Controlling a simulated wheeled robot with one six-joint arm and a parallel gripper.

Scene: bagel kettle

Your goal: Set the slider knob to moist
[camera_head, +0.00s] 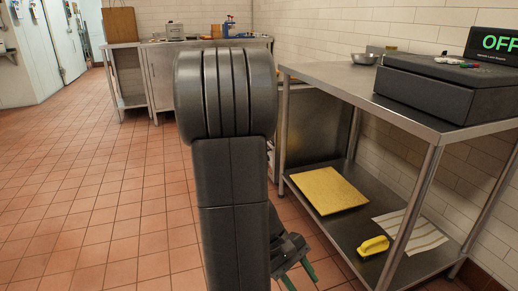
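A dark grey box-shaped unit (447,88) sits on the steel table at the right. A black display (495,43) behind it reads OFF in green letters. Small red and green pieces lie on top of the unit; they are too small to identify. I cannot make out a slider knob or the word moist. My gripper (300,277) is low in the middle, partly behind my dark arm, left of the table's lower shelf. Its two green-tipped fingers are apart, with nothing visible between them.
The steel table (340,76) has a metal bowl (364,58) on top. Its lower shelf (350,230) holds a yellow board (328,190), a striped cloth (411,234) and a yellow object (373,246). A cluttered counter (150,75) stands at the back. The tiled floor at left is clear.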

